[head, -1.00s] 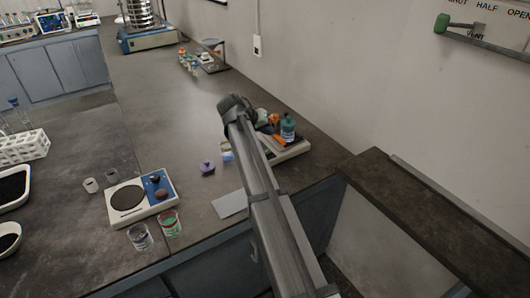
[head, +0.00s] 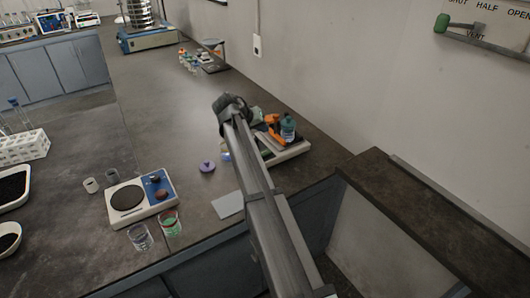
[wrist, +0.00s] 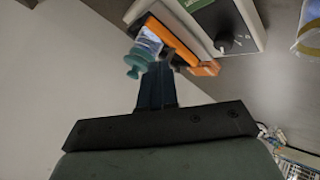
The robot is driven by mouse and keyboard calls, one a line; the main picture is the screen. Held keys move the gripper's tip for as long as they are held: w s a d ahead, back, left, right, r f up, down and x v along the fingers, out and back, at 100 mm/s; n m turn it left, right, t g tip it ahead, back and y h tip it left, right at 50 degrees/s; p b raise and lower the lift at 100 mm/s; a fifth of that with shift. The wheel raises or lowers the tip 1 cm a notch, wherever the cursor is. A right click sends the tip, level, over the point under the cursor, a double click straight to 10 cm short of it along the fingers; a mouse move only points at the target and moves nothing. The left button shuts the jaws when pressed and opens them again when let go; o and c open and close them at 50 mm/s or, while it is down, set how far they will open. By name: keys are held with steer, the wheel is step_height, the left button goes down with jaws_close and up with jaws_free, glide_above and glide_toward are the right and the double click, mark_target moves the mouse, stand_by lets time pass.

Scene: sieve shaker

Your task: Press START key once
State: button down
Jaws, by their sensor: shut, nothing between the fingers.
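The sieve shaker, a blue base (head: 148,40) with a stack of steel sieves (head: 140,13), stands at the far end of the bench in the head view. No START key can be made out on it at this size. My gripper (wrist: 158,68) is shut and empty in the wrist view. Its dark fingers point toward a teal-topped bottle and an orange item, with a gap I cannot judge. In the head view my wrist hides the fingers, well short of the shaker, above the right side of the bench.
A white device (wrist: 228,28) with a black knob lies beyond the fingers, beside the orange item (wrist: 183,45) and teal-topped bottle (wrist: 140,62). A hotplate (head: 142,198), beakers (head: 140,237) and a purple-topped object (head: 207,167) stand on the near bench. The bench middle is clear.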

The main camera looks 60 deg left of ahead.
mark_target(263, 152)
steer(key=shift+f, duration=3.65)
